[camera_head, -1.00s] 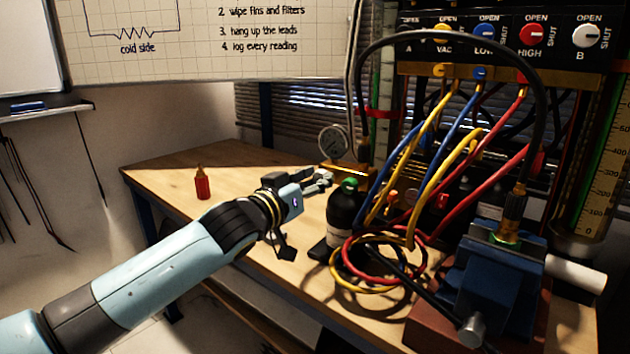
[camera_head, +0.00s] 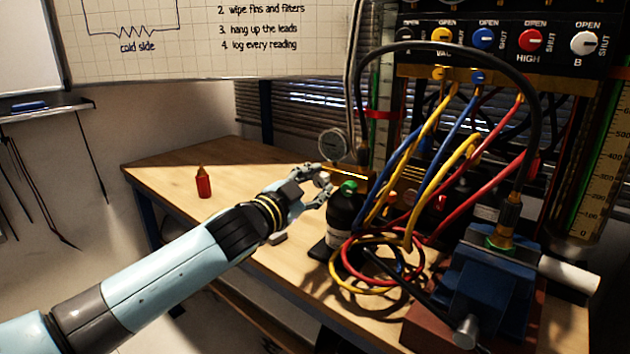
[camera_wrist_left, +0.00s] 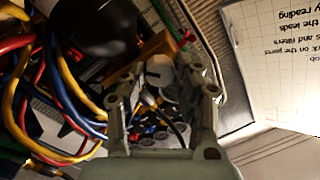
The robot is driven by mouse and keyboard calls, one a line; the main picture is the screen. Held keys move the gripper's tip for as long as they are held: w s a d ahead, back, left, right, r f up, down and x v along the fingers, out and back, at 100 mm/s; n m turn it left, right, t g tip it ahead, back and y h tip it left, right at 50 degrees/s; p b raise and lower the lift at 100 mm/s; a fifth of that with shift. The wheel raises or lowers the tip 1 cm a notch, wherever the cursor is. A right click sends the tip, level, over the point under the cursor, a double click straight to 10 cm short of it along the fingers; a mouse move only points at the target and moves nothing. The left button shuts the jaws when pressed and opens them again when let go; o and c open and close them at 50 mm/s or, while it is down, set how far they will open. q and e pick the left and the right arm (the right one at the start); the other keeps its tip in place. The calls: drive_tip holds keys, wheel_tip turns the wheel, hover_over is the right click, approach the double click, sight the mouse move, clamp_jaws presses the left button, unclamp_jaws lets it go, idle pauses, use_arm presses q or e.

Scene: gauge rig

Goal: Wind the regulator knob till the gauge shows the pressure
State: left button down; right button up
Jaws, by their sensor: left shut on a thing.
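The round pressure gauge (camera_head: 333,143) stands at the back of the bench beside a brass regulator body (camera_head: 347,172); its reading is too small to tell. My left gripper (camera_head: 319,180) is at the near left end of that brass body. In the left wrist view a pale grey knob (camera_wrist_left: 160,70) sits between the fingers of the left gripper (camera_wrist_left: 161,82), which is shut on it. In the head view the fingers mostly hide the knob. My right gripper is not in view.
A black bottle with a green top (camera_head: 345,212) stands close right of the left gripper. Coiled yellow, red and blue hoses (camera_head: 385,262) and a blue vise (camera_head: 490,280) lie further right. A red bottle (camera_head: 203,184) stands on the otherwise clear left bench.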

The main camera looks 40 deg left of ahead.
use_arm(q)
drive_tip(key=m, duration=0.4)
drive_tip(key=shift+m+p, duration=0.35)
drive_tip(key=shift+m, duration=0.55)
drive_tip(key=shift+f, duration=0.1)
drive_tip(key=c, duration=1)
unclamp_jaws()
drive_tip(key=s, duration=1.2)
drive_tip(key=shift+d, duration=0.2)
